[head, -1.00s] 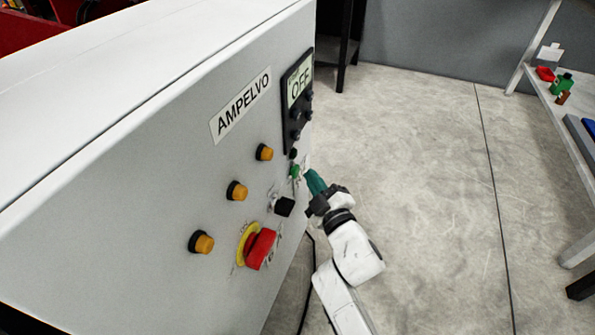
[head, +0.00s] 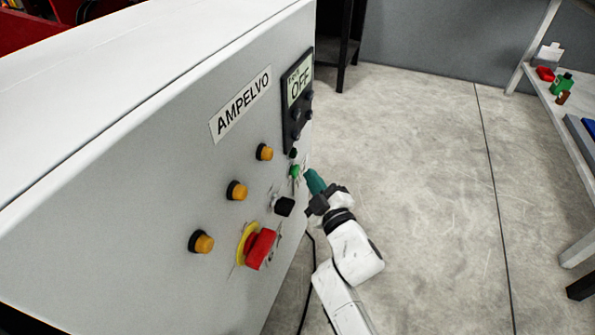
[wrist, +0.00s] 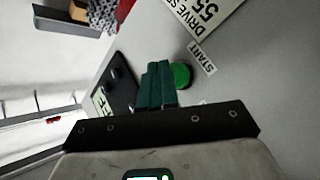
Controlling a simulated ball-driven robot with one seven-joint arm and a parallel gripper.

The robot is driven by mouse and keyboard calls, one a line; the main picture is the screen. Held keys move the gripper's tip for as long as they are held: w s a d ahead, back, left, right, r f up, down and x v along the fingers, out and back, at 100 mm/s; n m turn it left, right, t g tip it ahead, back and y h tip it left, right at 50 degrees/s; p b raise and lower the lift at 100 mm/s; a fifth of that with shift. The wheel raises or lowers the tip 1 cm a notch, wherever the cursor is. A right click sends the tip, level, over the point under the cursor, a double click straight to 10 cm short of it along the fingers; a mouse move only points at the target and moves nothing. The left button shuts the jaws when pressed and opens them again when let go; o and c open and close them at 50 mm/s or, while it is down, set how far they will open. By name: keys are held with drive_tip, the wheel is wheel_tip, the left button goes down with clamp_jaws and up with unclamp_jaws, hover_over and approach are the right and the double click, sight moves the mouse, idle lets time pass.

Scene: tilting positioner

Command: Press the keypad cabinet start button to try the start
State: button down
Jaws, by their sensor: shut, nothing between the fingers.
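The keypad cabinet (head: 130,215) is a large pale box with an AMPELVO label. Its green start button (head: 295,171) is on the front panel near the right edge. In the wrist view the green button (wrist: 181,76) sits beside a START label (wrist: 203,57). My gripper (head: 309,174) has teal fingers, shut and empty, just right of the button in the head view. In the wrist view the fingers (wrist: 155,82) partly overlap the button's left side. I cannot tell whether the tips touch it. The display (head: 299,83) reads OFF.
Amber buttons (head: 237,190), a black switch (head: 284,206) and a red switch on a yellow plate (head: 260,248) share the panel. A shelf with small coloured items (head: 562,84) stands at the right. The concrete floor (head: 430,180) between is clear.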

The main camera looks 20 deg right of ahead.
drive_tip(key=shift+w+a, duration=0.25)
drive_tip(key=shift+a, duration=0.05)
drive_tip(key=shift+w+a+b, duration=0.25)
drive_tip(key=shift+a+b, duration=0.15)
drive_tip(key=shift+b, duration=0.25)
idle(0.5)
drive_tip(key=shift+d, duration=0.1)
drive_tip(key=shift+s+d+p, duration=0.55)
drive_tip(key=shift+d+p, duration=0.05)
drive_tip(key=shift+p, duration=0.15)
